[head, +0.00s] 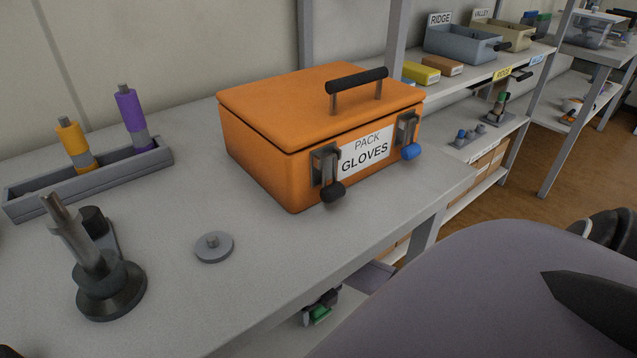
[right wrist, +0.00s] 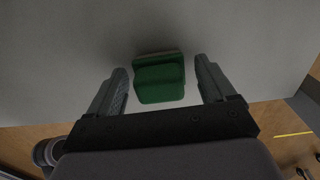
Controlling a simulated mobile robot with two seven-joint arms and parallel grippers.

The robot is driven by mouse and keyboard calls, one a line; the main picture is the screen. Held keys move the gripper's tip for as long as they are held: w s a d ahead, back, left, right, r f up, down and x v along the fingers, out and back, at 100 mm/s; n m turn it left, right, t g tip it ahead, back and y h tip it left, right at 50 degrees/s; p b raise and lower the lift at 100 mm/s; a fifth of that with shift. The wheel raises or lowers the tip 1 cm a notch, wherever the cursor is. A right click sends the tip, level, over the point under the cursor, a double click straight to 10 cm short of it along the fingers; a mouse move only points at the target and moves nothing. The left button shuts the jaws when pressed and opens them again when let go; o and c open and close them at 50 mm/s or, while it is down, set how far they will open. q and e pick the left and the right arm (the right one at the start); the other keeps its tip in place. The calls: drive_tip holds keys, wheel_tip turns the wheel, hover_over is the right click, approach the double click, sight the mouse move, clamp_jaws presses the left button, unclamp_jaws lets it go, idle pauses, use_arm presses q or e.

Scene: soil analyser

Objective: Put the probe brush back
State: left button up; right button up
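I cannot tell for sure which thing is the probe brush. A green block (right wrist: 160,80) lies between the fingers of my right gripper (right wrist: 163,88) in the right wrist view, with a gap on each side, so the gripper is open around it. In the head view a small green patch (head: 320,315) shows beside the right gripper (head: 318,302), below the table's front edge. A grey tray (head: 110,178) at the left of the table holds an orange-yellow cylinder (head: 76,145) and a purple cylinder (head: 131,113). My left gripper is not in view.
An orange case (head: 262,160) labelled PACK GLOVES stands on the table. A dark stand (head: 110,290) with a tilted metal tube and a small grey disc (head: 214,248) are in front. Table between case and disc is clear.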

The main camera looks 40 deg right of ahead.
wheel_tip(320, 180, up, 3)
drive_tip(key=shift+r+p, duration=0.1)
drive_tip(key=shift+p, duration=0.65)
wheel_tip(320, 180, up, 4)
drive_tip(key=shift+f+p, duration=0.15)
drive_tip(key=shift+p, duration=0.55)
drive_tip(key=shift+r, duration=0.3)
drive_tip(key=shift+a, duration=0.2)
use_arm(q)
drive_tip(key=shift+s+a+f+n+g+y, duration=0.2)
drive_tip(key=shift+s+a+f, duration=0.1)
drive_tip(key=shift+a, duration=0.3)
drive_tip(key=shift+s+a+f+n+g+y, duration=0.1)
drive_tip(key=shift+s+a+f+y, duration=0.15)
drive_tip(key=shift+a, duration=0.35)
use_arm(e)
drive_tip(key=s+a+r+m+t+y, duration=0.1)
drive_tip(key=a+m, duration=0.4)
drive_tip(key=m, duration=0.6)
drive_tip(key=s+a+r+m+t, duration=0.2)
drive_tip(key=s+a+m+t, duration=0.2)
drive_tip(key=m, duration=0.6)
drive_tip(key=s+a+r+m+t+y, duration=0.1)
drive_tip(key=s+a+m+t, duration=0.2)
drive_tip(key=m, duration=0.8)
drive_tip(key=a+t, duration=0.2)
drive_tip(key=shift+s+a+r+m+y, duration=0.25)
drive_tip(key=shift+a+m+y, duration=0.05)
